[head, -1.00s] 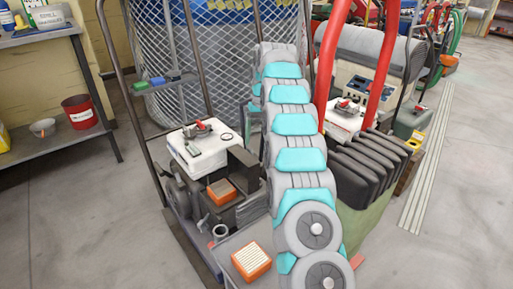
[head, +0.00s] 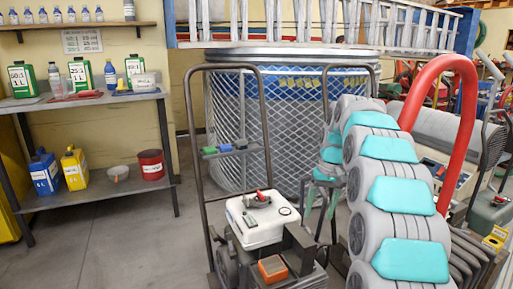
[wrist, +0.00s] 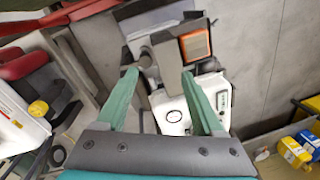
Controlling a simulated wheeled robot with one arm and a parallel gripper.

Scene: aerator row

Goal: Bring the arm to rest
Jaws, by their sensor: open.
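My arm, in teal and grey segments, stands in the right half of the head view. My gripper (head: 320,205) shows behind it, pointing down with green fingers, to the right of the near machine's engine. In the wrist view my gripper (wrist: 159,74) is open, with nothing held between its fingers. Beyond the fingers is the engine with its white tank (wrist: 175,113) and an orange square filter (wrist: 196,44). The same white tank (head: 262,222) and orange filter (head: 272,269) show in the head view.
A handled frame (head: 196,150) rises around the engine and carries a small tray of coloured blocks. A mesh cage (head: 290,120) stands behind, under a ladder (head: 330,22). A shelf unit (head: 95,187) with bottles is at left. A red-handled machine (head: 465,130) stands right. Floor is clear at left.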

